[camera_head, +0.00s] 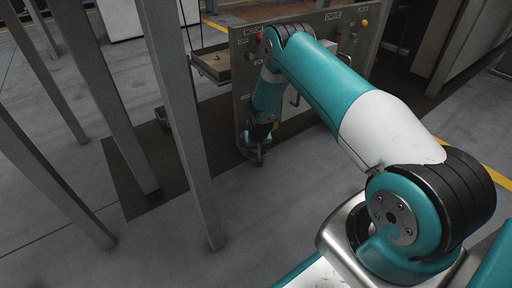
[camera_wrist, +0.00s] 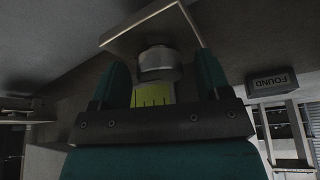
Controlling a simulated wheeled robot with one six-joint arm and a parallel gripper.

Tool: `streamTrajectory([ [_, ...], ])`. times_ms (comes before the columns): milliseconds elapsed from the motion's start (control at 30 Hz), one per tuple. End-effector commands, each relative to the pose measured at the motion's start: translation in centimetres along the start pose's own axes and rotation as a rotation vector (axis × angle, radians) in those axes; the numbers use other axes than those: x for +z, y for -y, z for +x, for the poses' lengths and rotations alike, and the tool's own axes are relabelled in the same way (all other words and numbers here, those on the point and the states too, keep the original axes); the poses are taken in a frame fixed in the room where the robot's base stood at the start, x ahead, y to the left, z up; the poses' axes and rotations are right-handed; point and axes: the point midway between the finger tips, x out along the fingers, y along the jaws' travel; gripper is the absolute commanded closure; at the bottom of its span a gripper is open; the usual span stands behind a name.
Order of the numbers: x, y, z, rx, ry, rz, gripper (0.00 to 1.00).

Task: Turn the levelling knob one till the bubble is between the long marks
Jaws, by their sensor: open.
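In the wrist view, a round grey metal knob (camera_wrist: 158,64) sits under a pale square plate (camera_wrist: 150,27). My gripper (camera_wrist: 160,78) is open, with one teal finger on each side of the knob. Gaps show between the fingers and the knob. Behind the gripper's dark bar is a yellow-green level vial (camera_wrist: 152,95) with several dark marks. Its lower part is hidden by the bar, and I cannot make out the bubble. In the head view my gripper (camera_head: 257,156) is low at the left edge of a grey panel (camera_head: 275,88). The knob is too small to tell there.
A block labelled FOUND (camera_wrist: 273,82) is right of my gripper. The panel carries a red button (camera_head: 259,37), a yellow button (camera_head: 364,23) and labels. A brown tray (camera_head: 212,62) is left of it.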

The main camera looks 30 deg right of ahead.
Motion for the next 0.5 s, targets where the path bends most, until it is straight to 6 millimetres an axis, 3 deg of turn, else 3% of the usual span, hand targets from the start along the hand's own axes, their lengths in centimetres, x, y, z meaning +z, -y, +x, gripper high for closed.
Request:
streamTrajectory([
  [67,0.01,0.01,-0.02,0.0,0.0,0.0,0.35],
  [267,0.01,0.01,-0.03,0.0,0.0,0.0,0.79],
  [500,-0.09,-0.15,-0.41,-0.028,0.003,-0.067,0.79],
])
